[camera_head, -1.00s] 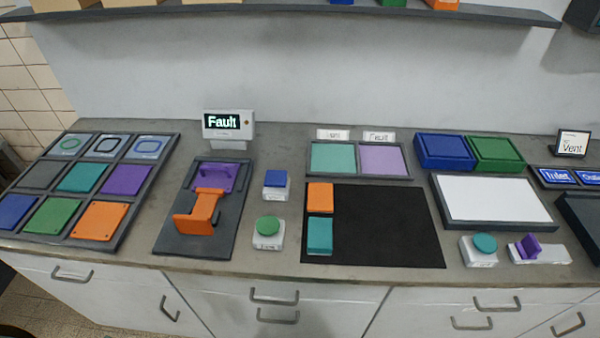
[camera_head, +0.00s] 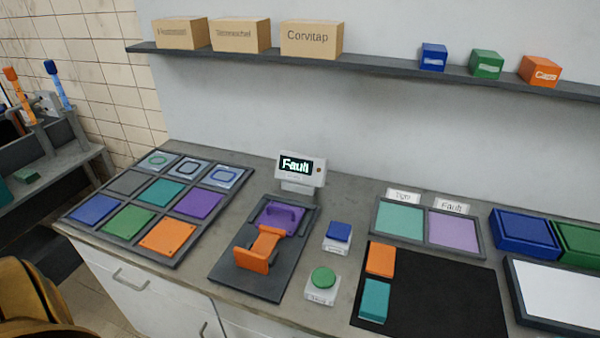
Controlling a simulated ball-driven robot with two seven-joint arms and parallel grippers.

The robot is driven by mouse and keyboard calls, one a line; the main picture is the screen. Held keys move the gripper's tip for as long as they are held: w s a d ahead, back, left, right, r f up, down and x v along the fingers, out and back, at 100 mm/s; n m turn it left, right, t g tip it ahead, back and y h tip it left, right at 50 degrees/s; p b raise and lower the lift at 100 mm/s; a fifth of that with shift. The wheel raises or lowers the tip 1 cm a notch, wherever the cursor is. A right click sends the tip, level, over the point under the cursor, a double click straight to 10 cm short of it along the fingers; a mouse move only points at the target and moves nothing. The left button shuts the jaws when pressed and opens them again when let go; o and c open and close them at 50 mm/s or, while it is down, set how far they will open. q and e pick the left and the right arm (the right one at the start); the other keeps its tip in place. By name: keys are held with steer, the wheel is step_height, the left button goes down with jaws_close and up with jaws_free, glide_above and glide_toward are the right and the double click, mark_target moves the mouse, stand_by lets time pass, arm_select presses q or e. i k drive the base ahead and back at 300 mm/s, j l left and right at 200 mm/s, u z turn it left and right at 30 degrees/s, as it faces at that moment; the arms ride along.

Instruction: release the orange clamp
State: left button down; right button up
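The orange clamp (camera_head: 262,250) sits on a dark grey base plate (camera_head: 238,278) on the counter. Its upright front plate faces me and its arm reaches back to a purple block (camera_head: 280,217) with a handle. The clamp's arm meets the purple block; whether it presses on it I cannot tell. Behind the plate, a small white display (camera_head: 301,170) reads "Fault". Neither of my grippers is in view.
A rack of coloured tiles (camera_head: 150,205) lies left of the plate. A blue button (camera_head: 338,234) and a green button (camera_head: 323,280) stand to its right, then a black mat (camera_head: 430,305). A shelf (camera_head: 380,66) with boxes runs above.

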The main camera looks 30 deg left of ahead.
mark_target(256, 259)
steer(key=u, duration=0.5)
steer(key=i+j+u, duration=0.1)
steer(key=u, duration=0.35)
steer(key=i+u, duration=0.1)
steer(key=u, duration=0.4)
steer(key=j+u, duration=0.15)
steer(key=j, duration=0.4)
steer(key=k, duration=0.05)
